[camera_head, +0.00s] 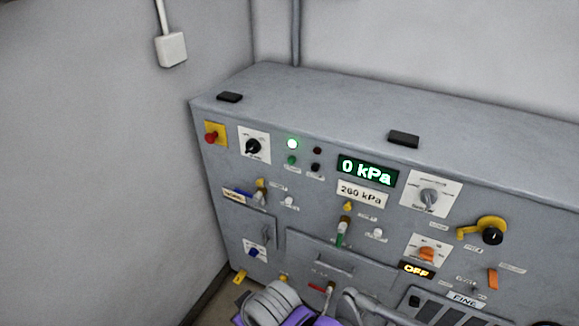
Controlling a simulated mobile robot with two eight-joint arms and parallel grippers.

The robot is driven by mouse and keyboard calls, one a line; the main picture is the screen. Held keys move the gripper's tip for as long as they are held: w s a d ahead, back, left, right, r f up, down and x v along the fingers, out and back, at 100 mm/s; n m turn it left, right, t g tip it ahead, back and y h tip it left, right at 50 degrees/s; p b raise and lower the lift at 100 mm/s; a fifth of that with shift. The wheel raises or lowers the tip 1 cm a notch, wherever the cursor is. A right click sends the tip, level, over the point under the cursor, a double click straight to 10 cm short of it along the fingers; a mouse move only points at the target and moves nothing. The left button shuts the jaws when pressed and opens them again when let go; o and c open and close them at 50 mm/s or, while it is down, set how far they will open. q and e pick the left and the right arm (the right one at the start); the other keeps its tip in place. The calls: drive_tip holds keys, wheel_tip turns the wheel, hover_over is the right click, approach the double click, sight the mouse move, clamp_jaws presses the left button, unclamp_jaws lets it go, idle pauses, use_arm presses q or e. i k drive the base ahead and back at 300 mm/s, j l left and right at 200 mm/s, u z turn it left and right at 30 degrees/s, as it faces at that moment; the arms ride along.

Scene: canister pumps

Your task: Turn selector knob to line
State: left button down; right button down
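A grey selector-type knob (429,197) sits on a white plate with printed marks at the panel's right, below the top edge. A black knob (253,146) sits on another white plate at the upper left. An orange knob (427,254) sits on a white plate above a lit display reading OFF (416,270). The small lettering around the knobs is too blurred to read, so I cannot tell which position each points to. Grey and purple parts of my own arms show at the bottom edge. I make out no gripper fingertips, and nothing touches the knobs.
The grey cabinet (300,90) stands against the wall. Its front carries a red button (211,137), a lit green lamp (292,143), a 0 kPa display (367,171), several small valves and a yellow crank (484,228) with a black grip. Two black blocks lie on top.

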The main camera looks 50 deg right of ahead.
sight(429, 197)
drive_tip(key=z, duration=2.85)
